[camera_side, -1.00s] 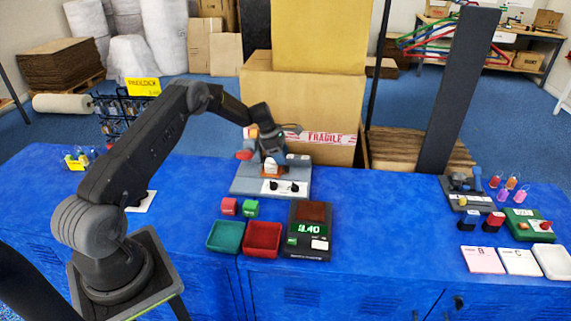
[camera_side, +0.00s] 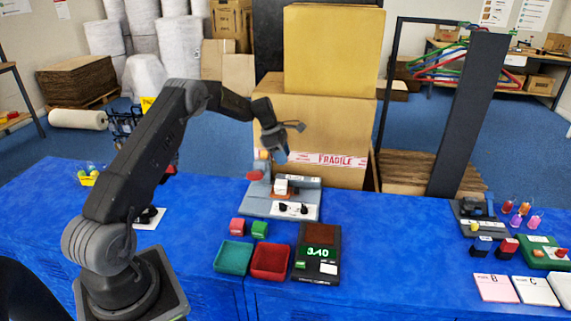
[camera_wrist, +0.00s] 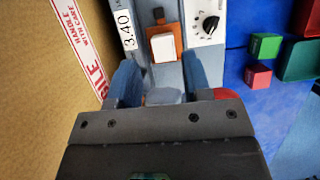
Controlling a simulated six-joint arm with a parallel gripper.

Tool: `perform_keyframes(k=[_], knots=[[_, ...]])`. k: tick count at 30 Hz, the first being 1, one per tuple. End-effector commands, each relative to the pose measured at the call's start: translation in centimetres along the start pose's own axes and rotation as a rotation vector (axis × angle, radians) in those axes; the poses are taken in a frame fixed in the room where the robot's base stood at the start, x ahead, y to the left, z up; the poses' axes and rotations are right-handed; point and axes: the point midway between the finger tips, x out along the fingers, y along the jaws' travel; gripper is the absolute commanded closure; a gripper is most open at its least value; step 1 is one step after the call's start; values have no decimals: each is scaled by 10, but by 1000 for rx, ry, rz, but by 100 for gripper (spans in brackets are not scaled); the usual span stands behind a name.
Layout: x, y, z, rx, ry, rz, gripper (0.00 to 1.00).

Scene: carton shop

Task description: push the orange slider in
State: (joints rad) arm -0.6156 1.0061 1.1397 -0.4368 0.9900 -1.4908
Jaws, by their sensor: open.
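The orange slider (camera_wrist: 157,34) sits in the channel of a grey panel device and carries a white block (camera_wrist: 163,48). In the side view the white block (camera_side: 281,187) stands on the device (camera_side: 262,207), with a little orange showing beneath it. My gripper (camera_wrist: 162,78) is open, with blue fingers apart and nothing seen held between them. In the side view my gripper (camera_side: 275,157) hangs above the back of the device, apart from the white block. The gripper body hides the near part of the device in the wrist view.
Cardboard cartons (camera_side: 333,118) stand close behind the device. A label reading 3.40 (camera_wrist: 126,29) and a black dial (camera_wrist: 210,24) flank the slider.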

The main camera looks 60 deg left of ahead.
Motion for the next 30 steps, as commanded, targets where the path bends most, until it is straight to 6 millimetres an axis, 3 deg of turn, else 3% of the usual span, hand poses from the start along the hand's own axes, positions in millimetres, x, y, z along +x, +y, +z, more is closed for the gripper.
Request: perform_keyframes(k=[6,12,20,30], knots=[[10,0,37,24,211,-24,55],[10,1,50,-4,355,7,55],[36,0,40,-10,368,8,55],[101,1,15,-8,366,8,55]])
